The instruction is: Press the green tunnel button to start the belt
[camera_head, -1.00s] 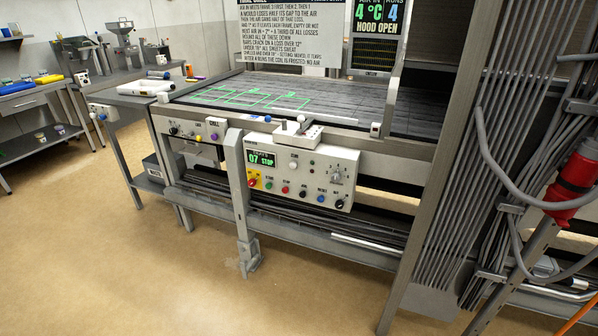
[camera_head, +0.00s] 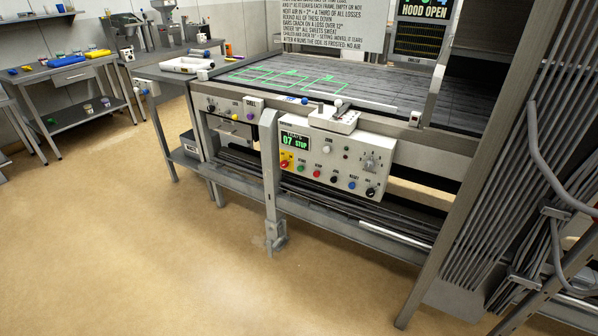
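The control panel (camera_head: 335,155) is a pale box on the front of the belt table, right of a grey upright post. Its small screen (camera_head: 294,142) shows green text reading "07 STOP". The green button (camera_head: 301,168) is small and round, in the panel's lower row. It sits between a red knob on a yellow plate (camera_head: 285,164) and a red button (camera_head: 317,174). The dark belt (camera_head: 400,95) lies behind the panel, with green outlines drawn on its left part. Neither of my grippers is in view.
A grey post (camera_head: 270,185) stands just left of the panel. A large slanted metal frame with cables (camera_head: 500,200) is on the right. A second box with buttons (camera_head: 232,115) is left of the post. The tan floor (camera_head: 130,250) in front is clear.

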